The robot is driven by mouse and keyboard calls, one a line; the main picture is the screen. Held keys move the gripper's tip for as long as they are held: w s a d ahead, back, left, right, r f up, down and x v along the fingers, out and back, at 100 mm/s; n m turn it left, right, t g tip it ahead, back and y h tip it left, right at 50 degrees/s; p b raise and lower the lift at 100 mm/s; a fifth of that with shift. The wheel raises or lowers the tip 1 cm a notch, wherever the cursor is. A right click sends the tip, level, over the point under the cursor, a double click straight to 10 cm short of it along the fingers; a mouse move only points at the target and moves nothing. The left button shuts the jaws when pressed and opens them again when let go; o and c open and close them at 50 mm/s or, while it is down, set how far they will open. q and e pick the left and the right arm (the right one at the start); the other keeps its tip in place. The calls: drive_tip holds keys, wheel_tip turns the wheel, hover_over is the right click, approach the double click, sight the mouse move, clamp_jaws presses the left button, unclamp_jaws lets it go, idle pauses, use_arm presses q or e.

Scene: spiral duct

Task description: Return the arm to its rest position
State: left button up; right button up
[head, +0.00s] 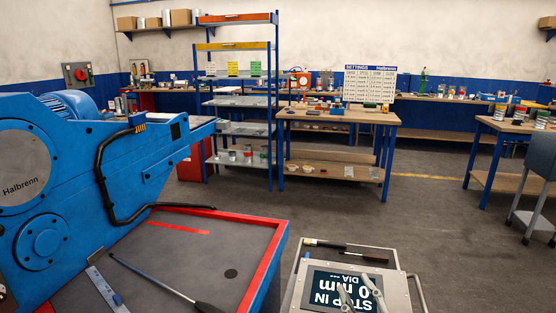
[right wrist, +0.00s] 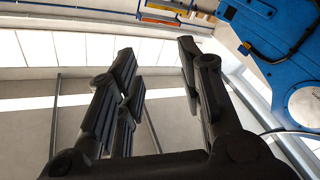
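My right gripper (right wrist: 156,50) is open and empty in the right wrist view, its two dark fingers well apart with only wall and ceiling behind. The rest of the right arm is out of the head view. My left gripper is not in view.
A blue machine (head: 62,190) with a red-edged bed (head: 225,245) stands at the left, tools lying on it. The grey cart (head: 395,262) holds a brush and a dark tool. A workbench (head: 340,116) and shelf rack (head: 240,130) stand behind. Open floor (head: 425,220) lies right.

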drive_tip(key=s+d+f+m+g+h, duration=0.25)
drive_tip(key=s+f+g, duration=0.2)
drive_tip(key=f, duration=0.35)
drive_tip(key=s+d+f+m+g+h, duration=0.2)
drive_tip(key=s+d+f+m+g, duration=0.15)
drive_tip(key=s+f, duration=0.35)
drive_tip(key=s+a+f+g+y, duration=0.1)
drive_tip(key=s+f+g, duration=0.3)
drive_tip(key=s, duration=0.4)
drive_tip(key=s+a+f+g+y, duration=0.1)
drive_tip(key=s+f+g, duration=0.3)
drive_tip(key=s, duration=0.4)
wheel_tip(320, 180, down, 26)
drive_tip(key=f+g, duration=0.1)
drive_tip(key=s+d+f+g, duration=0.1)
drive_tip(key=s+d+f, duration=0.2)
drive_tip(key=s+f, duration=1.2)
drive_tip(key=shift+s+d+f+n, duration=0.2)
drive_tip(key=shift+s+f+n, duration=0.15)
drive_tip(key=shift+s, duration=0.9)
